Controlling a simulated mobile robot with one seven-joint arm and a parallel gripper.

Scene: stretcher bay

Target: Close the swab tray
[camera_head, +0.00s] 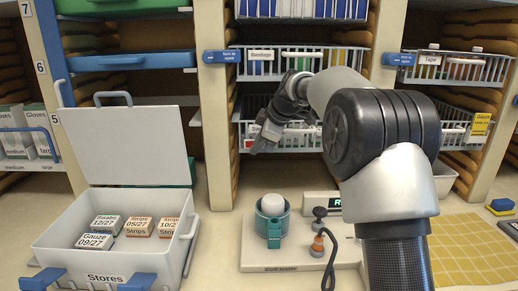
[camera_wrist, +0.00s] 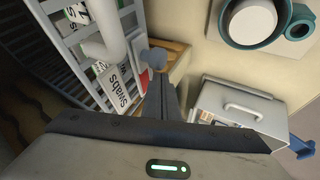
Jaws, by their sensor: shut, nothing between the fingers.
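The swab tray is a white wire basket (camera_head: 300,142) in the lower middle bay of the shelving, partly hidden behind my arm. In the wrist view its "Swabs" label (camera_wrist: 122,92) and pale bar handle (camera_wrist: 113,45) show on its front, with packets behind the wires. My gripper (camera_head: 258,148) is shut and empty at the tray's left front. In the wrist view its fingertips (camera_wrist: 152,55) are beside the front, near a red-and-white tag (camera_wrist: 142,80). I cannot tell whether they touch it, or how far the tray stands out.
The Bandage basket (camera_head: 262,68) is directly above. A Tape basket (camera_head: 440,72) is at right. On the counter stand an open-lidded Stores box (camera_head: 105,272) with several cartons, a teal cup holder (camera_head: 272,222) and a corded device (camera_head: 318,245). Yellow matting (camera_head: 470,255) lies at right.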

